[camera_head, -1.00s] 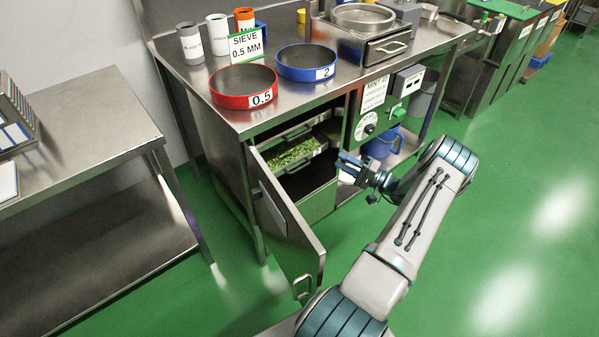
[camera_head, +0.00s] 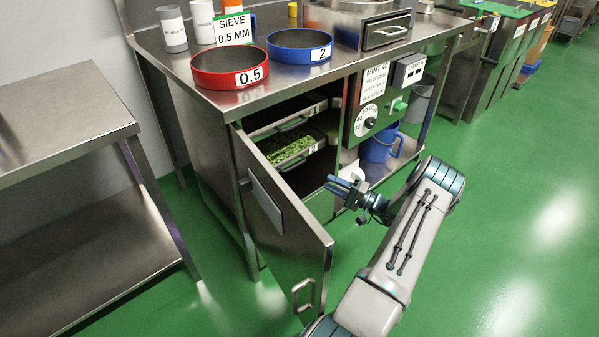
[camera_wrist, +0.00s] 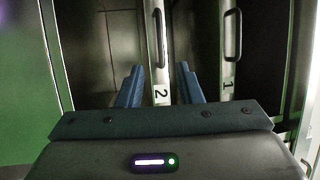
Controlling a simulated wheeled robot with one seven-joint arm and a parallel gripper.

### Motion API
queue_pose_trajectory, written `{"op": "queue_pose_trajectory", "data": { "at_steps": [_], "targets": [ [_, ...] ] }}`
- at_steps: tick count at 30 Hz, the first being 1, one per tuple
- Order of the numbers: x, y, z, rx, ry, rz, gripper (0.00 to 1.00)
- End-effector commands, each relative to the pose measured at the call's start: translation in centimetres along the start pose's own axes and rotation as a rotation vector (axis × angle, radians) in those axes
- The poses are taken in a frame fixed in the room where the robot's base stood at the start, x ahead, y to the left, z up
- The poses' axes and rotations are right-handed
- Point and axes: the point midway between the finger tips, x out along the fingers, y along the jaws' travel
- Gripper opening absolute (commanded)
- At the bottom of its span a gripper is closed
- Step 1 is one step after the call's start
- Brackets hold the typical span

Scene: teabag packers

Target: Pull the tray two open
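Tray two (camera_wrist: 157,110) is a metal tray with a "2" on its front edge and a dark bar handle (camera_wrist: 159,38). In the wrist view it lies between my two spread fingers, with the handle beyond the fingertips. In the head view it looks to be the lower tray (camera_head: 297,155), holding green leaves, inside the open cabinet. Tray one (camera_wrist: 228,85) is beside it in the wrist view, and is the upper tray (camera_head: 288,122) in the head view. My gripper (camera_head: 332,184) is open and empty in front of the cabinet opening, apart from the handle.
A control panel (camera_head: 372,112) and a blue bucket (camera_head: 380,147) are right of the opening. Sieves (camera_head: 230,68) stand on the worktop. Green floor is clear to the right.

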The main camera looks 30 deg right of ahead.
Motion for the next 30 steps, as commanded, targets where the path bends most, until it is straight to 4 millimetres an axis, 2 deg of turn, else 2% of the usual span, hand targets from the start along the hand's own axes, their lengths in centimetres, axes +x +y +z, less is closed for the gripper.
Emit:
{"op": "queue_pose_trajectory", "data": {
  "at_steps": [9, 15, 21, 30],
  "targets": [
    [6.6, 0.1, 0.2, -0.001, -0.006, -0.001, 0.32],
    [10.3, 0.1, 0.2, -0.001, -0.005, -0.001, 0.32],
    [12.3, 0.0, 0.1, 0.0, -0.003, -0.001, 0.32],
    [12.8, -0.1, 0.1, 0.0, -0.002, -0.001, 0.32]
  ]
}}
